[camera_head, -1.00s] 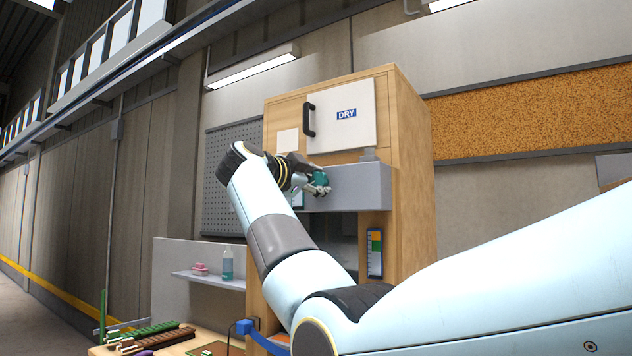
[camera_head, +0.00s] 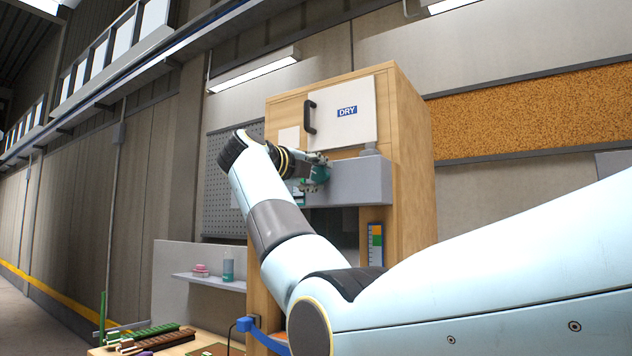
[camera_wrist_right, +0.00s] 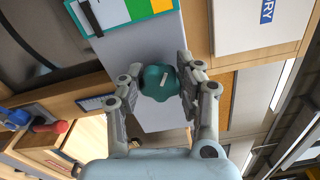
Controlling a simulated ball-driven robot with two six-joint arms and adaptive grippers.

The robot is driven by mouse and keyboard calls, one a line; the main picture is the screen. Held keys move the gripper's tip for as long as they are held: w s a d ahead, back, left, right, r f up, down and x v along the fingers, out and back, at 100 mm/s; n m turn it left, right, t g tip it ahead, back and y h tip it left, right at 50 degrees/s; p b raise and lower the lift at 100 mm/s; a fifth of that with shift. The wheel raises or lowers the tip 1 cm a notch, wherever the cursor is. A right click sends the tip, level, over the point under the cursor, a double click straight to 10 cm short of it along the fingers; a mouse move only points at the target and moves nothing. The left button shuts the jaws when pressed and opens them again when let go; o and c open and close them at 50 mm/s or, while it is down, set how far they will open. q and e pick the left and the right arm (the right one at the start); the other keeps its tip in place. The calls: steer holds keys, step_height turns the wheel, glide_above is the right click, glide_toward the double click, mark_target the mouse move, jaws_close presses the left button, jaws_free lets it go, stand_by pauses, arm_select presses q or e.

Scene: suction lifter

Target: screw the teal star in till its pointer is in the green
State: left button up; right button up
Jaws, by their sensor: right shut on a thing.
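The teal star (camera_wrist_right: 158,83) is a lobed knob with a short white mark on its face, on the front of a grey box (camera_head: 362,182). In the head view the star (camera_head: 320,175) is partly covered by my right gripper (camera_head: 316,168). In the right wrist view my right gripper (camera_wrist_right: 160,84) has one finger on each side of the star and is shut on it. My left gripper is out of view.
The grey box sits on a wooden cabinet (camera_head: 410,150) below a white door marked DRY (camera_head: 350,125) with a black handle (camera_head: 310,117). A shelf (camera_head: 212,281) holds a bottle (camera_head: 228,265) and a pink item (camera_head: 201,270). A pegboard (camera_head: 222,205) is behind my arm.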

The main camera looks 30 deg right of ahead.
steer(key=m+b, duration=0.2)
steer(key=m, duration=0.2)
steer(key=shift+f+m, duration=0.1)
steer(key=shift+m, duration=0.3)
steer(key=m+b, duration=0.2)
steer(key=m, duration=0.2)
steer(key=shift+s, duration=0.1)
steer(key=m+b, duration=0.1)
steer(key=m, duration=0.3)
steer(key=shift+b, duration=0.3)
steer(key=m+b, duration=0.1)
steer(key=m, duration=0.3)
steer(key=shift+s+d+m+b, duration=0.1)
steer(key=shift+s+m+b, duration=0.05)
steer(key=shift+m+b, duration=0.2)
steer(key=m+b, duration=0.1)
steer(key=m, duration=0.3)
steer(key=shift+f+m, duration=0.1)
steer(key=shift+m, duration=0.15)
steer(key=m+b, duration=0.1)
steer(key=m, duration=0.3)
steer(key=shift+s+b, duration=0.1)
steer(key=shift+b, duration=0.2)
steer(key=m+b, duration=0.1)
steer(key=m, duration=0.4)
steer(key=shift+f, duration=0.15)
steer(key=m, duration=0.4)
steer(key=shift+b, duration=0.4)
steer(key=shift+m, duration=0.3)
